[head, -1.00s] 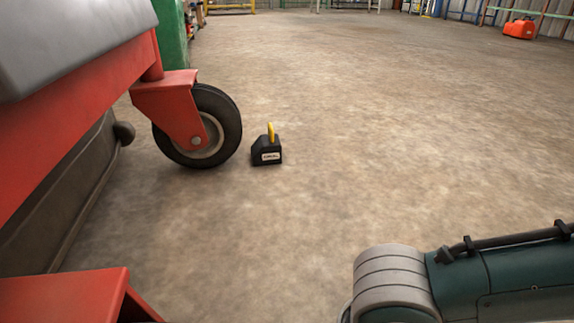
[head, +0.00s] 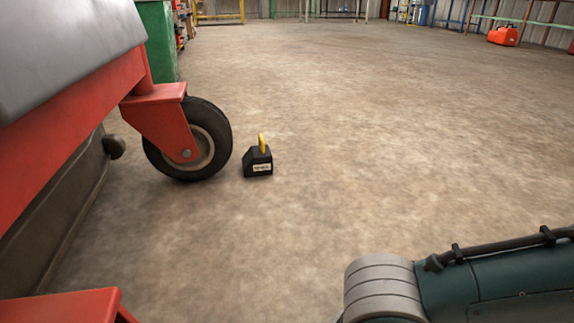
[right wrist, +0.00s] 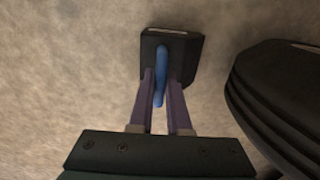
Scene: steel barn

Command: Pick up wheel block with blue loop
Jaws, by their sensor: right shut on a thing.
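The black wheel block with the blue loop (right wrist: 191,58) is in the right wrist view, at the top middle, over the concrete floor. Its blue loop (right wrist: 160,78) stands between the purple fingers of my right gripper (right wrist: 162,82), which is shut on the loop. I cannot tell whether the block touches the floor. In the head view a second black wheel block, with a yellow loop (head: 258,163), stands on the floor just right of a caster wheel. My right arm shows at lower right there, its gripper out of frame. My left gripper is not in view.
A red cart (head: 75,120) on a black-tyred caster wheel (head: 214,152) fills the left side. A green cabinet (head: 157,40) stands behind it. A red-orange case (head: 503,36) lies far right. The middle floor (head: 370,130) is clear.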

